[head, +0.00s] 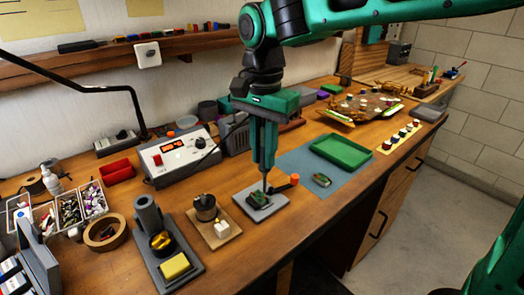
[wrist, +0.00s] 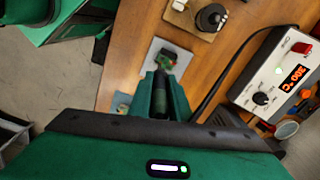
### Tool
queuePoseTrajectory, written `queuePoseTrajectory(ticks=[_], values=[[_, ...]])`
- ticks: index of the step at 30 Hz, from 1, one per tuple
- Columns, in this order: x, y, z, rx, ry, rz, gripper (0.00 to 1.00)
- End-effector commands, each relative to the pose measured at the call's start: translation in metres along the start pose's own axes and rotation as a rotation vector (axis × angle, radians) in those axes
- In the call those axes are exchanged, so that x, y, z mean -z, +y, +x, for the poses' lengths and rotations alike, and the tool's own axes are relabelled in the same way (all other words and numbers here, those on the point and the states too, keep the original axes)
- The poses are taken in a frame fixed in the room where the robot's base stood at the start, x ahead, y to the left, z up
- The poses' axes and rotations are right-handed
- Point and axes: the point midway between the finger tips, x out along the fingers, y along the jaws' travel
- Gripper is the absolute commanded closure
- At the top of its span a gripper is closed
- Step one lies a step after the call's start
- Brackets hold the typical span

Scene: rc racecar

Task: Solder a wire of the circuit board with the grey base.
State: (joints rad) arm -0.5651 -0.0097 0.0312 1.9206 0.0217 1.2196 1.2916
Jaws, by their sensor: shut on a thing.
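The small green circuit board (head: 258,199) sits on its flat grey base (head: 277,207) near the table's front edge. The board (wrist: 167,58) and base (wrist: 155,46) also show in the wrist view, just beyond my fingertips. My gripper (head: 264,165) points down above the board, shut on a dark soldering iron (wrist: 161,98). The iron's thin tip reaches down at the board. I cannot tell whether it touches, and the wire is too small to make out.
The soldering station (head: 178,155) with a lit red display stands behind, left. An iron stand with a yellow sponge (head: 175,266) and a wooden block with a spool (head: 205,207) lie left. A blue mat (head: 300,165) with a green tray (head: 341,151) and another small board (head: 321,180) lies right.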

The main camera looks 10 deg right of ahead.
Motion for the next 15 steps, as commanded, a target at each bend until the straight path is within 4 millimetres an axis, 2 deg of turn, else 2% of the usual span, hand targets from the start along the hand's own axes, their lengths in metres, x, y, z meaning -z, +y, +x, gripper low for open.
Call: queuePoseTrajectory(ticks=[15], values=[[-0.0001, 0.0002, 0.0037, -0.001, 0.0, 0.0, 1.0]])
